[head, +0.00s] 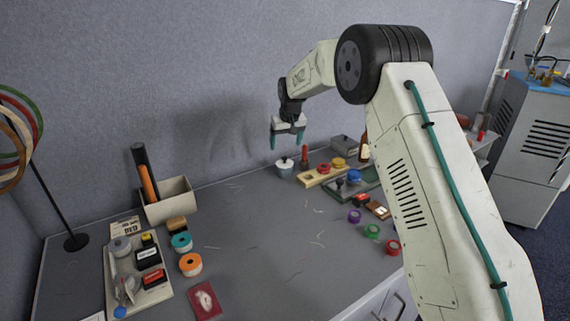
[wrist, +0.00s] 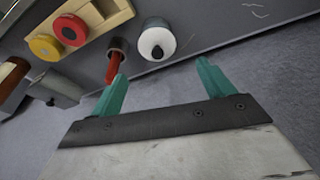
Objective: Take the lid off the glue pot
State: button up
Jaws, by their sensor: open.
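The glue pot (head: 284,172) is a small pale pot standing near the back of the table. Its lid (head: 284,162), with a dark knob on top, sits on it. In the wrist view the pot (wrist: 150,24) shows beyond the fingertips, with the lid (wrist: 160,38) and its black knob facing me. My gripper (head: 286,146) has two teal fingers and hangs above the pot, apart from it. In the wrist view the gripper (wrist: 161,70) is open, with nothing between its fingers.
A red-handled tool in a dark holder (wrist: 115,65) stands close beside the pot. A wooden tray (head: 318,179) with red and yellow round pieces lies to its right. A brown bottle (head: 364,148) and a grey box (head: 345,144) stand further right. The table's middle is mostly clear.

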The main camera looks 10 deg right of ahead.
aim_at(285, 158)
jog(key=x, duration=0.8)
jog(key=shift+s+d, duration=0.1)
jog(key=shift+d, duration=0.15)
jog(key=c, duration=1)
